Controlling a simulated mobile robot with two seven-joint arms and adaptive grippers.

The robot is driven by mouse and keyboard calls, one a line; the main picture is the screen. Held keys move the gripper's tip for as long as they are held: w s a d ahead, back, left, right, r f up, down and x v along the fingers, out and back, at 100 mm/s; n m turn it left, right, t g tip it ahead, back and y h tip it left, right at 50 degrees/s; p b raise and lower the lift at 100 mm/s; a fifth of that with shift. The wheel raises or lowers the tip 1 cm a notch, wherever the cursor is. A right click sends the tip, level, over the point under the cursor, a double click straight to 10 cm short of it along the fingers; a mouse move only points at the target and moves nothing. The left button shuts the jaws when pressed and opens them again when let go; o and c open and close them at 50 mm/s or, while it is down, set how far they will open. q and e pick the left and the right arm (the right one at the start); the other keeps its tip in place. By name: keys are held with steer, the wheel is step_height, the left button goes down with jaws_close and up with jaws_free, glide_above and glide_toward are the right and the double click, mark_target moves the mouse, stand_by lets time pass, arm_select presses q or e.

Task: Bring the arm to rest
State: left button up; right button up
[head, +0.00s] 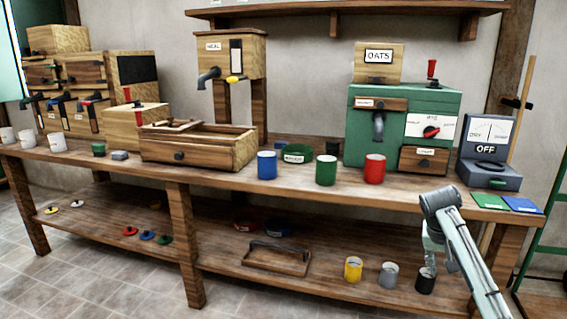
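One arm, my right one, comes in from the lower right and bends at a grey joint in front of the bench (330,186). Its gripper (432,268) points down in front of the lower shelf, close to a black cup (425,285). The gripper is small and partly blends with the arm, so I cannot tell whether its fingers are open or shut, or whether they touch the cup. My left gripper is not in view.
Blue (267,166), green (326,171) and red (375,169) cups stand on the bench top. A green mill (385,104) and a grey meter reading OFF (488,152) stand behind. Yellow (353,270) and grey (388,275) cups are on the lower shelf. A green ladder (545,250) is at right.

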steer(key=s+d+f+g, duration=0.3)
steer(key=s+d+f, duration=0.1)
steer(key=s+f, duration=0.4)
steer(key=w+a+r+n+t, duration=0.1)
steer(key=w+r+n+t, duration=0.2)
steer(key=w+r+t, duration=0.5)
steer(key=w+a+r+n+t, duration=0.1)
steer(key=w+a+n+t, duration=0.2)
steer(key=w, duration=0.9)
steer(key=s+a+f+n+g+y, duration=0.1)
steer(key=s+a+f+g, duration=0.15)
steer(key=s+f, duration=0.9)
steer(key=s+a+f+n+g+y, duration=0.1)
steer(key=s+a+f, duration=0.2)
steer(key=s+f, duration=0.85)
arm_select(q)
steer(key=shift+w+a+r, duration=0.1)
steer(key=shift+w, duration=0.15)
arm_select(e)
steer(key=s+a+f+g, duration=0.2)
steer(key=s+a+f, duration=0.1)
steer(key=s+f, duration=0.6)
steer(key=s+a+f+g+y, duration=0.1)
steer(key=s+a+f+g, duration=0.2)
steer(key=s+f, duration=0.7)
steer(key=s, duration=0.7)
steer(key=shift+s+y, duration=0.3)
steer(key=shift+s, duration=0.1)
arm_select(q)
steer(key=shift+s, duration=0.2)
